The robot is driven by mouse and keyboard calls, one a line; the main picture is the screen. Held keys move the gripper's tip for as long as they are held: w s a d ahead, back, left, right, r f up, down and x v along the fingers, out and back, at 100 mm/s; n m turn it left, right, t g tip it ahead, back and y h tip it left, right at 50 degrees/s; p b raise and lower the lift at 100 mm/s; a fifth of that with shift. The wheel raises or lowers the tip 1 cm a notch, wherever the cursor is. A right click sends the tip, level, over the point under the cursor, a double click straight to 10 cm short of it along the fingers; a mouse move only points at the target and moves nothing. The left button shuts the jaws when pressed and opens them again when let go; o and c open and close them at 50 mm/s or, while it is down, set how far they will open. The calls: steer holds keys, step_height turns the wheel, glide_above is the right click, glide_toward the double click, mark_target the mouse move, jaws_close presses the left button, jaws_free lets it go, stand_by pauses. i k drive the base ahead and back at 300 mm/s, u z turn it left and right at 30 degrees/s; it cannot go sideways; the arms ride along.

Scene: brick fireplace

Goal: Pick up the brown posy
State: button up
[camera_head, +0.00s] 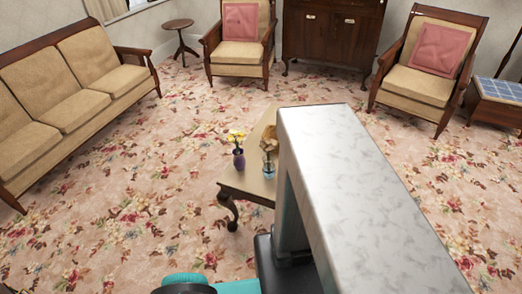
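The brown posy (269,144) is a small tan-brown bunch in a vase (268,168) on a low wooden table (248,186). It stands just right of a yellow posy (236,137) in a dark purple vase (239,160). A large pale block in the foreground covers the right part of the table and comes close to the brown posy's right side in the picture. Teal and black parts of my own body show at the bottom edge. I see no gripper fingers in this view.
A long tan sofa (75,78) stands at the left. Two armchairs with pink cushions (240,22) (440,49), a dark cabinet (334,34) and a small round table (178,24) are at the back. Flowered carpet (130,190) is clear between sofa and table.

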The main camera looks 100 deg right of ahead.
mark_target(271, 148)
steer(key=u, duration=0.05)
steer(key=i, duration=0.3)
steer(key=u, duration=0.65)
steer(key=k, duration=0.15)
steer(key=z, duration=2.9)
steer(key=i, duration=0.5)
steer(key=z, duration=0.1)
